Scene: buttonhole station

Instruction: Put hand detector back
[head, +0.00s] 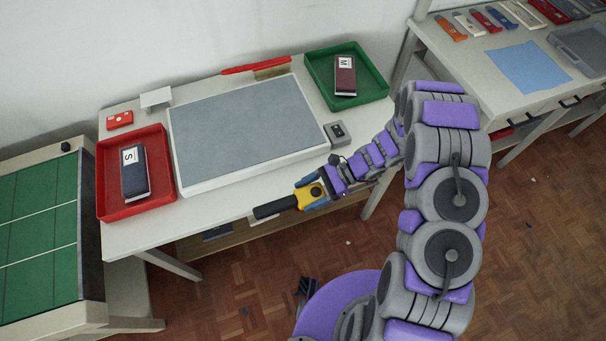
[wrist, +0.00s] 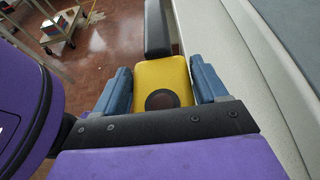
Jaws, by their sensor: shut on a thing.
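The hand detector (head: 275,208) has a yellow body and a long black handle. My gripper (head: 311,193) is shut on its yellow body and holds it at the front edge of the white table, with the black end pointing left in the head view. In the wrist view the yellow body (wrist: 161,82) sits between the two blue fingers of my gripper (wrist: 163,85), and the black part (wrist: 157,30) points away from me. Whether the detector touches the table edge I cannot tell.
The white table (head: 215,208) bears a grey mat (head: 245,130), a red tray (head: 165,165) with a dark item marked S, a green tray (head: 375,80) with a maroon item marked M, and a small grey box (head: 337,132). A red bar (head: 255,66) lies at the back.

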